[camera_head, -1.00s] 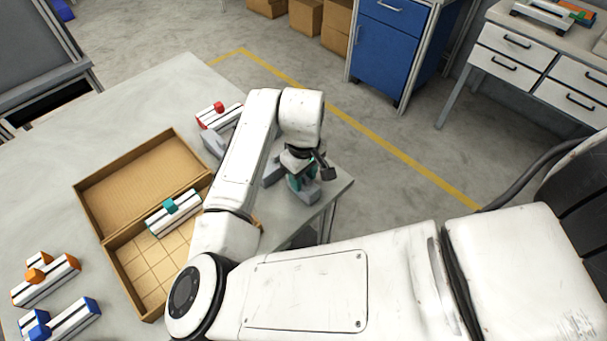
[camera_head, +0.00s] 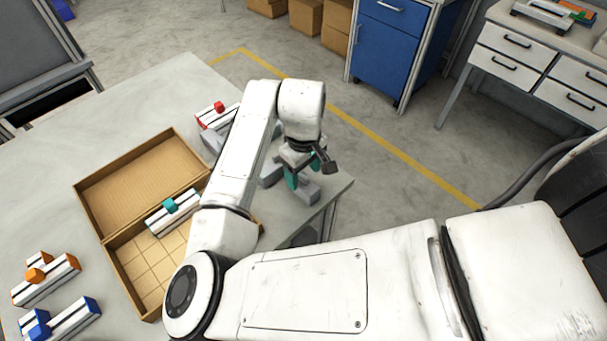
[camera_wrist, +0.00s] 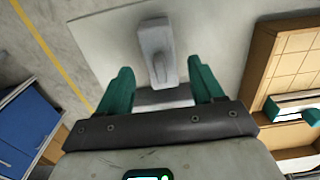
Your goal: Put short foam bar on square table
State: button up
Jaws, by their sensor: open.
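A short grey bar with a raised block (camera_wrist: 157,55) lies on the table beyond and between my fingertips in the wrist view. It looks like the foam bar, and in the head view it appears as a grey piece (camera_head: 308,191) near the table's right corner. My gripper (camera_wrist: 160,82) is open, its two teal fingers apart with nothing clearly held. In the head view my gripper (camera_head: 302,172) hangs just above the grey pieces. Another grey piece (camera_head: 270,173) is partly hidden by my arm. The grey table (camera_head: 70,150) bears all of these; I cannot tell whether its top is square.
An open cardboard box (camera_head: 90,210) holds a white bar with a teal block (camera_head: 170,212). A red-ended bar (camera_head: 215,115), orange bars (camera_head: 45,280) and blue bars (camera_head: 60,320) lie around it. A blue cabinet (camera_head: 385,55) and a drawer desk (camera_head: 540,60) stand beyond open floor.

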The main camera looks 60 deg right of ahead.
aim_at(304, 176)
notch_tip(304, 176, up, 10)
dwell(0.4)
